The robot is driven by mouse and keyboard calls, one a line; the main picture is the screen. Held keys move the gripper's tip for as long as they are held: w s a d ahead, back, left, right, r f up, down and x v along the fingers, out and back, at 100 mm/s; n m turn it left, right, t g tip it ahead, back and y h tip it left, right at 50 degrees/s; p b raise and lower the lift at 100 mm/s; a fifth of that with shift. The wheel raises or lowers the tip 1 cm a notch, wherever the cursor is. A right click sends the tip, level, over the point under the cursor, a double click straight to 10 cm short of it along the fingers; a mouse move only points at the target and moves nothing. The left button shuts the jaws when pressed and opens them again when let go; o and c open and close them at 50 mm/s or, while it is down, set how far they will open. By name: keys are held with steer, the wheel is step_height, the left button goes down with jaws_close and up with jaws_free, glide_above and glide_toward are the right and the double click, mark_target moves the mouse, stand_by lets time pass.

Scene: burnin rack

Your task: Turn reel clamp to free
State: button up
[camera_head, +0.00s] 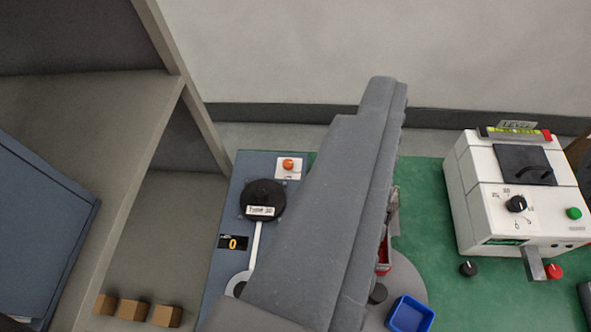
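A black reel (262,193) with a white label lies on the blue-grey panel (222,275) left of centre. A white strip (257,243) runs down from the reel to a pale ring that is partly cut off by my arm. An orange knob (288,163) on a small white plate sits just above the reel; I cannot tell whether it is the reel clamp, and its setting is unreadable. A large grey part of my arm or gripper (345,205) fills the middle, right of the reel. I see no finger gap and nothing held.
A small display (233,242) reads 0. A white machine (510,190) with knobs and buttons stands right on the green mat (425,195). A blue bin (410,314) sits on a grey round plate. A grey shelf (100,130) with several brown blocks is at left.

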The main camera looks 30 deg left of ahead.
steer(key=w+a+f+n+g+y+p, duration=0.1)
steer(key=w+a+f+n+g+p, duration=0.2)
steer(key=w, duration=0.5)
steer(key=w+a+f+g+p, duration=0.1)
steer(key=w+a+f, duration=0.1)
steer(key=w+f, duration=0.5)
steer(key=n+g+y+p, duration=0.3)
steer(key=n+g+p, duration=0.4)
steer(key=n+g, duration=0.2)
glide_above(289, 162)
steer(key=s+d, duration=0.3)
steer(key=d, duration=0.2)
step_height(289, 162, down, 34)
steer(key=p+x, duration=0.1)
steer(key=x, duration=0.3)
steer(key=p+x, duration=0.1)
steer(key=x, duration=0.4)
steer(key=p+x, duration=0.1)
steer(key=x, duration=0.3)
steer(key=shift+w+f, duration=0.2)
steer(key=shift+w, duration=0.1)
